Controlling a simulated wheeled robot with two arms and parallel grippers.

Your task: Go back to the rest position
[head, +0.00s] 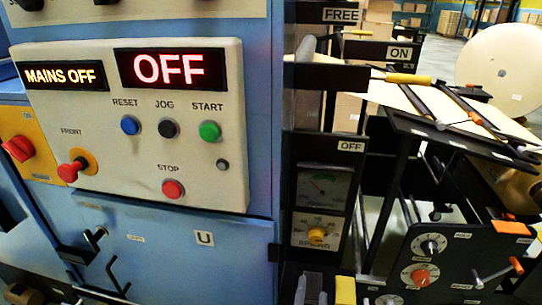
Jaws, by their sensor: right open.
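My right gripper (312,285) shows only as pale grey finger tips at the bottom edge, in front of the lower part of the machine. It is open, and I see nothing between its fingers. The rest of it is cut off by the frame. My left gripper is not in view.
A blue machine cabinet (150,230) with a control panel (110,170) stands close on the left; its displays read MAINS OFF and OFF. Levers, rods and a dial panel (425,260) crowd the right. A large pale roll (500,65) is at the upper right. Open floor shows behind.

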